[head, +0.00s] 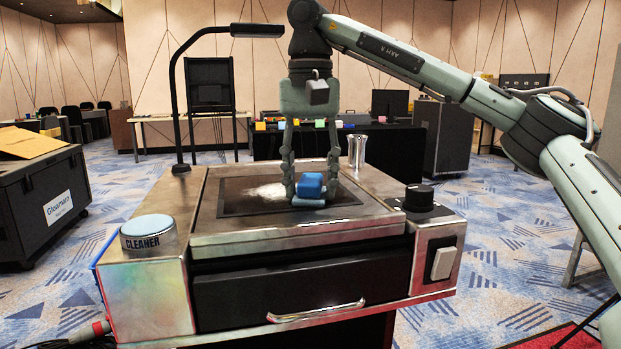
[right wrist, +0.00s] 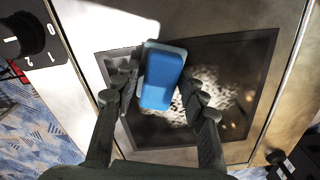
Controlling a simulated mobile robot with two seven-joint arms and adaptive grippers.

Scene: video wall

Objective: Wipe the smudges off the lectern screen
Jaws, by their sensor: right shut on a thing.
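The lectern screen (head: 240,205) is a dark panel set in the sloped metal top. A whitish, speckled smudge (head: 268,190) lies on its left and middle part; it also shows in the right wrist view (right wrist: 207,78), with small brownish spots (right wrist: 236,125) nearby. My right gripper (head: 308,182) points down over the right half of the screen, shut on a blue sponge (head: 311,184). The sponge also shows between the fingers in the right wrist view (right wrist: 162,78). It is at or just above the glass; I cannot tell if it touches. My left gripper is out of view.
A round pot marked CLEANER (head: 148,240) with a blue top sits at the lectern's front left. A black knob (head: 418,197) and a white rocker switch (head: 443,263) are at the right. A metal cup (head: 357,150) and a gooseneck lamp (head: 176,100) stand at the back.

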